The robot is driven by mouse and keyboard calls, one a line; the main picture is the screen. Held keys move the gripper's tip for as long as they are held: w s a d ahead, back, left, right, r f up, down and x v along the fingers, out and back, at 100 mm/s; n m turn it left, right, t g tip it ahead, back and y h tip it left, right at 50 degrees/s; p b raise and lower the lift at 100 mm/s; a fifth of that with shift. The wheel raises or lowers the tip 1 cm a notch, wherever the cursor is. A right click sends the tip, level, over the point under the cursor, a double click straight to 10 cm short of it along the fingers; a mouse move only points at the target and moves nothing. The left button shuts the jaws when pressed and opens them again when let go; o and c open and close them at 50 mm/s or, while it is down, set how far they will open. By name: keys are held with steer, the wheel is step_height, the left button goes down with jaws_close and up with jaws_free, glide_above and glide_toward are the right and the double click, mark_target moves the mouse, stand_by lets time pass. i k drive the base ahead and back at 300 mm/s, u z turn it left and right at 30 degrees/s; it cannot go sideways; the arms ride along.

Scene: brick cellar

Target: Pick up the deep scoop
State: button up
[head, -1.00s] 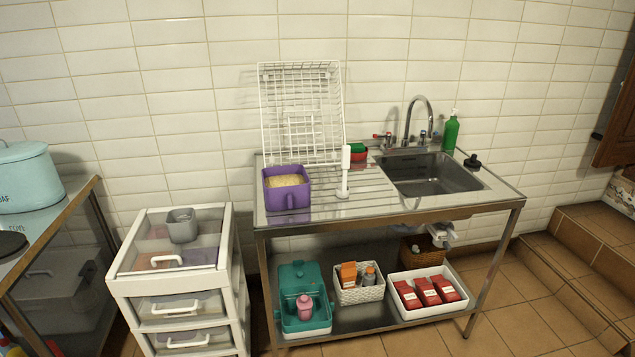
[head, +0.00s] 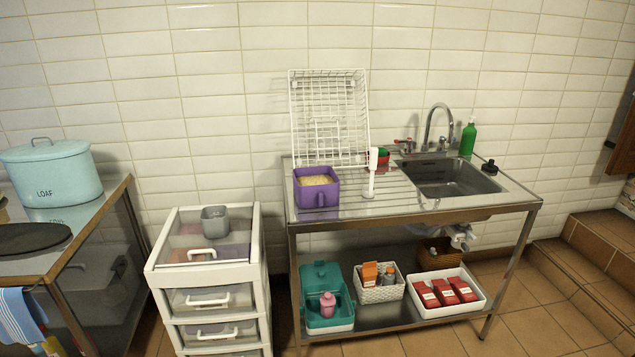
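No thing in the head view is plainly a deep scoop. A small grey square cup (head: 215,219) stands on top of the white drawer unit (head: 207,275), and a handle on it is too small to make out. A purple square tub (head: 317,190) with a front handle, filled with something pale and grainy, stands at the left end of the steel sink table (head: 385,203). I cannot tell whether either is the scoop. My gripper is not in view.
A white wire rack (head: 329,118) leans on the wall behind the tub. A white upright tool (head: 373,173) stands beside it. The lower shelf holds a teal caddy (head: 326,298), a white basket (head: 380,290) and a white tray (head: 446,292). A blue loaf bin (head: 53,173) stands at left.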

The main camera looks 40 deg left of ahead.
mark_target(368, 192)
steer(key=u, duration=0.55)
steer(key=k, duration=0.35)
steer(key=u, duration=2.15)
steer(key=k, duration=0.65)
steer(key=z, duration=0.45)
steer(key=i, duration=1.35)
